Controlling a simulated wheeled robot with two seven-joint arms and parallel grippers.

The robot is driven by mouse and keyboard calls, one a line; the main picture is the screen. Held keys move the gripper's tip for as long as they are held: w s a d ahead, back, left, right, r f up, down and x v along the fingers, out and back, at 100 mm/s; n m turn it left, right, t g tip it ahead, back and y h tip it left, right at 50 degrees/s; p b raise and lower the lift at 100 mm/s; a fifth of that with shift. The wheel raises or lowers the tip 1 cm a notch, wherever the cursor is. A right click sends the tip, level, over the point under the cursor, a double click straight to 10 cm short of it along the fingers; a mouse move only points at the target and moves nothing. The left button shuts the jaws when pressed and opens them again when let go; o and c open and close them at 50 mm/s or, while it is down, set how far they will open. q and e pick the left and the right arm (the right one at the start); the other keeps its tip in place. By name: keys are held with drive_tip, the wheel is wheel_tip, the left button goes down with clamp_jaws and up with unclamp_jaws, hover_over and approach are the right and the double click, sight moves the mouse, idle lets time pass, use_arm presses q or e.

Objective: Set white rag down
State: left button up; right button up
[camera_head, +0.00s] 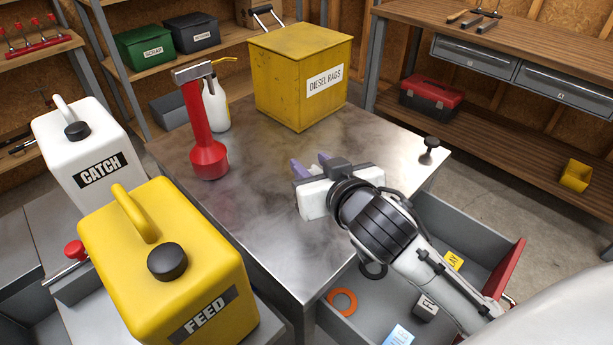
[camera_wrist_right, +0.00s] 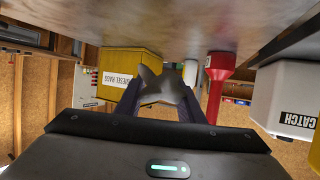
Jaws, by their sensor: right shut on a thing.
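My right gripper (camera_head: 311,167) is over the bare middle of the metal bench (camera_head: 255,215), its purple fingers pointing toward the back. In the right wrist view, which shows the scene upside down, the gripper (camera_wrist_right: 163,95) is shut on a crumpled rag (camera_wrist_right: 166,88). The rag looks grey in shadow there and spreads a little past the fingertips. In the head view I cannot make the rag out apart from the gripper. I cannot tell whether the rag touches the bench top. My left gripper is not in view.
A yellow DIESEL RAGS bin (camera_head: 290,85) stands at the bench's back. White CATCH (camera_head: 80,150) and yellow FEED (camera_head: 170,230) jugs are at left. An open drawer (camera_head: 450,225) juts out at right.

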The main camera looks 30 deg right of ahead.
wheel_tip(320, 180, up, 12)
drive_tip(key=a+n+y, duration=0.1)
drive_tip(key=a, duration=0.1)
drive_tip(key=shift+s+a+r+y, duration=0.15)
drive_tip(key=shift+s+y, duration=0.15)
drive_tip(key=shift+s, duration=0.1)
